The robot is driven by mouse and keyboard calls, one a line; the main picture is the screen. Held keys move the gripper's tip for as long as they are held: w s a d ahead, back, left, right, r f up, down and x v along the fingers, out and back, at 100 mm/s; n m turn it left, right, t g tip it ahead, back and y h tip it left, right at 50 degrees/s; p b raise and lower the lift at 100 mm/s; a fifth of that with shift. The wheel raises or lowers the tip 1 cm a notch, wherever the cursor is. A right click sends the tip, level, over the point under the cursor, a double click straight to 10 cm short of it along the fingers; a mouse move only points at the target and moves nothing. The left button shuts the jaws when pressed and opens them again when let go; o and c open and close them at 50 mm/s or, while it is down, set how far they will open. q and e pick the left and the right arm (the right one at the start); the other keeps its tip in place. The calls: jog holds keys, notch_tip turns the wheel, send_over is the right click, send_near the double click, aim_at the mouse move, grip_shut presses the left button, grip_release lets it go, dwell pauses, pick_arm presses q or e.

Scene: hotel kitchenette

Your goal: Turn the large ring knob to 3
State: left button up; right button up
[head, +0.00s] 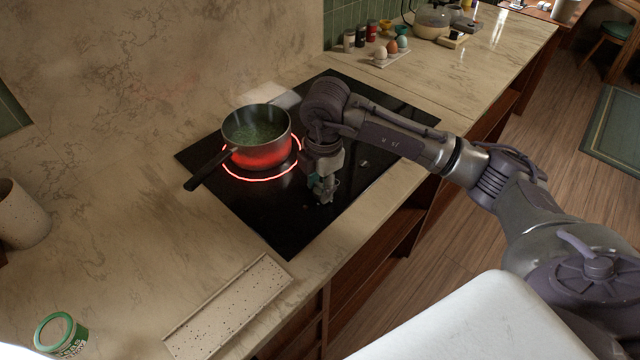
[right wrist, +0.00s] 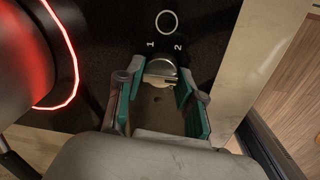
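The ring knob (right wrist: 160,72) is a small metallic knob on the black cooktop (head: 285,225). In the right wrist view a white circle mark sits above it, with the digits 1 and 2 close to its upper edge. The digit 3 is not visible, and its exact setting is unclear. My right gripper (head: 324,190) points down at the cooktop's front part and hides the knob in the head view. Its teal-padded fingers (right wrist: 162,85) are spread, one on each side of the knob. Firm contact does not show. My left gripper is not in view.
A pot (head: 270,150) with green contents stands on a glowing red ring (head: 262,180), left of my right gripper. Its black handle (head: 208,170) points front left. A speckled tray (head: 230,310) and green tin (head: 60,335) are on the counter. Eggs (head: 391,47) and jars stand behind.

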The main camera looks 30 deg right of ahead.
jog(key=o, duration=0.4)
jog(key=r, duration=0.8)
jog(key=s+r, duration=0.1)
jog(key=r, duration=0.3)
